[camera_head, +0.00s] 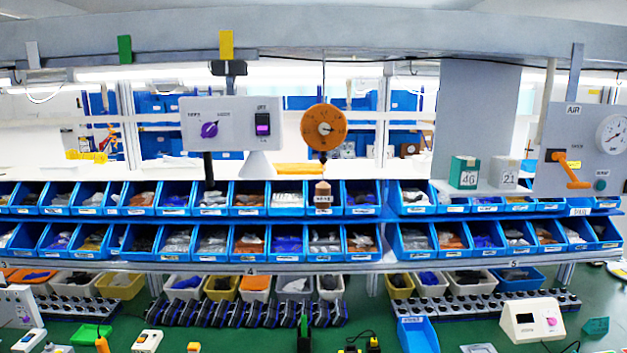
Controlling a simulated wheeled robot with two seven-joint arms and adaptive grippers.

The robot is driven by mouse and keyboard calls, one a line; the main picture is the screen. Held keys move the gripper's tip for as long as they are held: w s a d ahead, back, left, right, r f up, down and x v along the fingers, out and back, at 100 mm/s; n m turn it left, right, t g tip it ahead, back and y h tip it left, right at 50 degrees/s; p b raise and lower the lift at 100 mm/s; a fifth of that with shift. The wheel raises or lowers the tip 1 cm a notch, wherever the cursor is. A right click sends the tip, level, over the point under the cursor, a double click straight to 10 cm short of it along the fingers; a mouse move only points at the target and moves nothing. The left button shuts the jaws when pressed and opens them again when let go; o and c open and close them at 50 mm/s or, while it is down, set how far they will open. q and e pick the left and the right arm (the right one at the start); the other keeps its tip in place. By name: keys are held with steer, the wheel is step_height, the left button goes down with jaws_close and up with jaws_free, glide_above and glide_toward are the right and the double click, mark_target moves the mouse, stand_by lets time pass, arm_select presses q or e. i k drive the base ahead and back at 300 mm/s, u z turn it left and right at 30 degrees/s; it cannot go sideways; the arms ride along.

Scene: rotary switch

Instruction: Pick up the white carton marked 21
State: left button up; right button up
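The white carton marked 21 (508,176) stands upright on a small ledge at the right, above the upper row of blue bins. A green and white carton marked 46 (465,172) stands just to its left, with a small gap between them. Neither of my grippers shows in the head view.
A grey AIR panel (585,130) with an orange lever (570,170) and a gauge stands close to the right of the white carton. A tall grey panel rises behind the cartons. Blue bins (415,240) fill the rack below. A green bench (400,310) holds several tools.

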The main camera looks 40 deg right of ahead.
mark_target(504, 170)
steer(key=z, duration=1.55)
steer(key=k, duration=0.15)
steer(key=z, duration=0.8)
